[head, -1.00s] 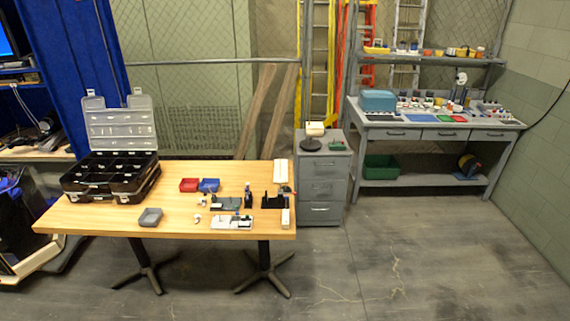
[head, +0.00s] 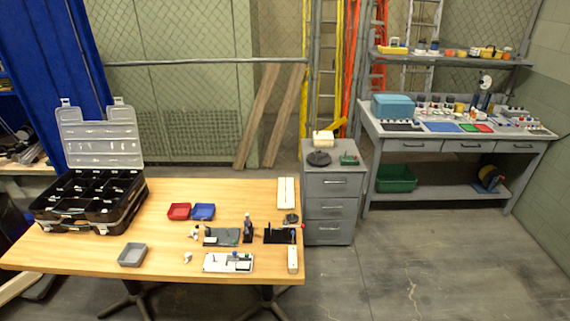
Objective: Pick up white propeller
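Two small white pieces lie on the wooden table (head: 165,193), left of the dark and white plates. One white piece (head: 195,233) is beside the dark plate, and the other white piece (head: 187,257) is nearer the front edge. Both are too small to tell which is the white propeller. Neither of my grippers shows in the head view.
An open black organizer case (head: 75,228), a grey tray (head: 132,255), and red (head: 179,211) and blue (head: 204,211) bins stand on the table. A dark plate (head: 221,237) and white plate (head: 218,262) hold small parts. A grey drawer cabinet (head: 331,205) stands right of the table.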

